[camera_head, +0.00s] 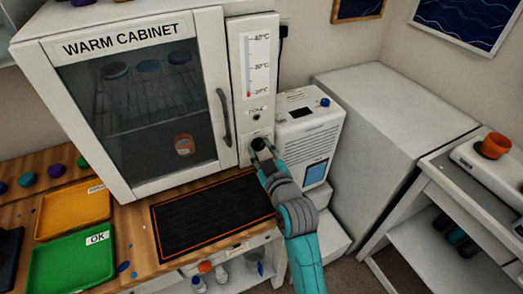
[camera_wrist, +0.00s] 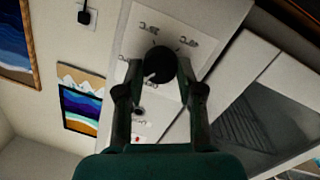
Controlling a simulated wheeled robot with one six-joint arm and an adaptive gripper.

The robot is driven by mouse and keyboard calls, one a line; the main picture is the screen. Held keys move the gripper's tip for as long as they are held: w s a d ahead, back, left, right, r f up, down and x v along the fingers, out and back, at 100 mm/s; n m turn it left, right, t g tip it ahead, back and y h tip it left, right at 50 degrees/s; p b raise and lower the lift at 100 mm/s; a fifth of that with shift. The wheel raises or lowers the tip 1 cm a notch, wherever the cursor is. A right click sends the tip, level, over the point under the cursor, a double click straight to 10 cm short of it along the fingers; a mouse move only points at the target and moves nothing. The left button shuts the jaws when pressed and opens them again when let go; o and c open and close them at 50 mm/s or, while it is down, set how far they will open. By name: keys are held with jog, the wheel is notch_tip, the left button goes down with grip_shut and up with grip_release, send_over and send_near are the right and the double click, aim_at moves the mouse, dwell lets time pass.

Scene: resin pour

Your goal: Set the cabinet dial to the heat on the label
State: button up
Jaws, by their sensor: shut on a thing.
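The white warm cabinet (camera_head: 207,60) stands on the wooden bench, its glass door closed. On its right panel is a temperature scale (camera_head: 257,65) marked 20, 30 and 40 °C, with a short red bar near 20. Below it is the black dial (camera_head: 259,144), also seen in the wrist view (camera_wrist: 160,62). My gripper (camera_head: 262,151) is shut on the dial, one finger on each side.
A white boxy appliance (camera_head: 308,135) stands just right of the dial, close to my arm. A black mat (camera_head: 210,215) lies before the cabinet. Yellow (camera_head: 72,212) and green (camera_head: 70,260) trays are at the left. An orange cup (camera_head: 495,146) is far right.

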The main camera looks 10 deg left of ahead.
jog(key=m, duration=0.3)
jog(key=shift+m, duration=0.3)
jog(key=shift+w+m+g+y, duration=0.1)
jog(key=shift+m+g+y, duration=0.4)
jog(key=shift+m, duration=1.1)
jog(key=o, duration=1.2)
jog(key=shift+c, duration=0.2)
jog(key=shift+d, duration=0.1)
jog(key=v, duration=1.2)
jog(key=shift+r, duration=0.1)
